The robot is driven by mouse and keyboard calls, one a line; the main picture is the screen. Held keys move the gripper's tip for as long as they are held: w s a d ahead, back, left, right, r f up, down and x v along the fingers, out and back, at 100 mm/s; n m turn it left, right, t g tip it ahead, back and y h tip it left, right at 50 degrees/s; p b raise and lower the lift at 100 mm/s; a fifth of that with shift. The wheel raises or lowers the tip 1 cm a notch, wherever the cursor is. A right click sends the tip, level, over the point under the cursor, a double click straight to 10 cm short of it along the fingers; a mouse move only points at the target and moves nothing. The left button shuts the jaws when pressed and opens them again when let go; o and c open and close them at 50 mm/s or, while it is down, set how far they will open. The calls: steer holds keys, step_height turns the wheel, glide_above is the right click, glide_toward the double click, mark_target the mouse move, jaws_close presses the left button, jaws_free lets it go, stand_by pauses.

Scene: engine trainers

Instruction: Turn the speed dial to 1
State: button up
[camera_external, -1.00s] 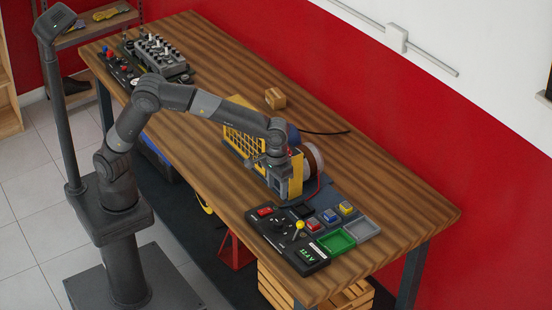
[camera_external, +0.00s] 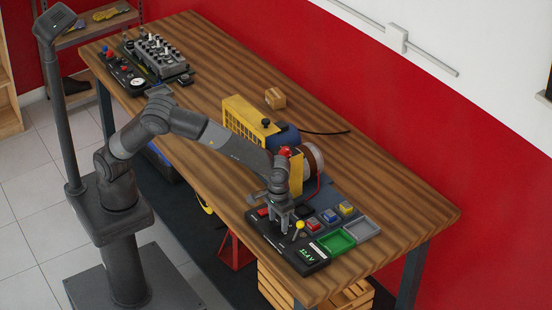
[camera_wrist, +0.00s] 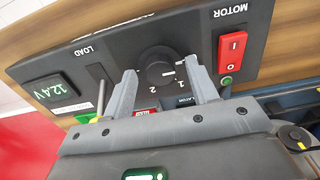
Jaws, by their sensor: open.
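The speed dial (camera_wrist: 158,68) is a round black knob on a black control panel (camera_wrist: 125,50), with small white numbers including 1 and 2 around it. A light mark shows on the knob, but I cannot tell exactly which number it points to. My gripper (camera_wrist: 161,69) is open, with one finger on each side of the dial in the wrist view. I cannot tell whether the fingers touch it. In the external view my gripper (camera_external: 284,224) points down over the panel and hides the dial.
A red MOTOR switch (camera_wrist: 232,53) and a small green light (camera_wrist: 226,81) are right of the dial. A 12.4V display (camera_wrist: 52,90) is at the left. The yellow engine trainer (camera_external: 243,117) is behind.

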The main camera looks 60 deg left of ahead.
steer(key=c, duration=1)
steer(key=shift+o, duration=0.2)
steer(key=shift+m, duration=0.4)
steer(key=m, duration=0.4)
steer(key=shift+m, duration=0.3)
steer(key=m, duration=0.6)
steer(key=shift+m, duration=0.3)
steer(key=o, duration=1)
steer(key=shift+c, duration=0.2)
